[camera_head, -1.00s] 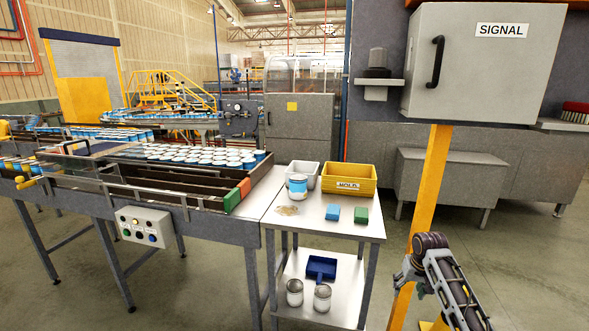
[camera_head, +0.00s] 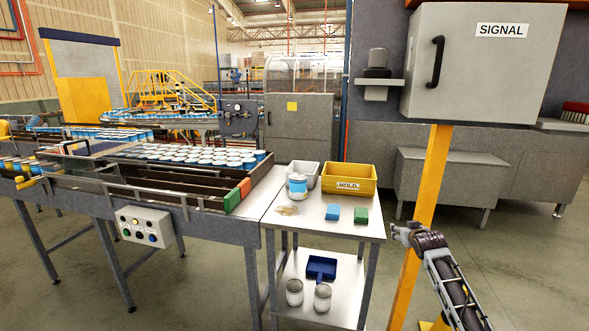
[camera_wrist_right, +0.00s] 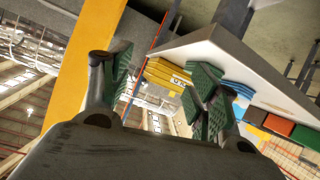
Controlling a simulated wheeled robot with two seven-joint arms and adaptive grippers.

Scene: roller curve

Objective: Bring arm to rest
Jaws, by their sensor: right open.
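My right gripper (camera_head: 398,231) is at the right side of the head view, just right of the steel table's (camera_head: 330,231) right edge and beside the yellow post. Its arm comes up from the bottom right and the gripper points left. In the right wrist view the gripper (camera_wrist_right: 163,85) shows two spread fingers with green ribbed pads and nothing between them. The steel table also shows there, tilted, beyond the right finger. My left arm is not in view.
The yellow post (camera_head: 424,200) stands close to my right gripper. The SIGNAL cabinet (camera_head: 480,70) is above.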

